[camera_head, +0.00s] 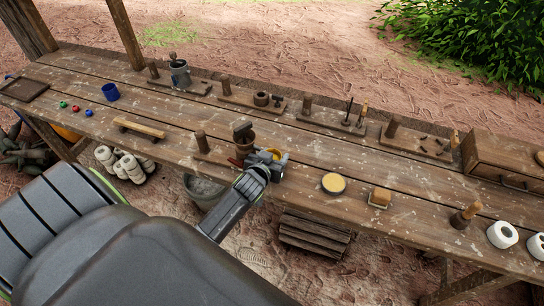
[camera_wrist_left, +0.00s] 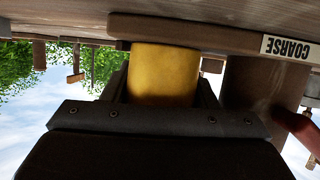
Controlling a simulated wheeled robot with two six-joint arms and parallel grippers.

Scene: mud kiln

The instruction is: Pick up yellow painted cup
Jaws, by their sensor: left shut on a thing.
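The yellow painted cup (camera_wrist_left: 165,75) fills the middle of the left wrist view, between the fingers of my left gripper (camera_wrist_left: 162,95). In the head view only a small yellow part of the cup (camera_head: 277,153) shows past my left gripper (camera_head: 268,158), near the front edge of the workbench. The gripper is shut on the cup. In the left wrist view, which looks upside down, the cup's end meets a wooden board (camera_wrist_left: 205,34); I cannot tell whether it rests on it. My right gripper is not in view.
A brown pot (camera_head: 244,147) stands close to the left of the gripper. A "COARSE" label (camera_wrist_left: 286,47) marks the board edge. On the workbench (camera_head: 335,150), a yellow-filled bowl (camera_head: 333,183) and a block (camera_head: 380,197) sit to the right. A blue cup (camera_head: 111,92) stands far left.

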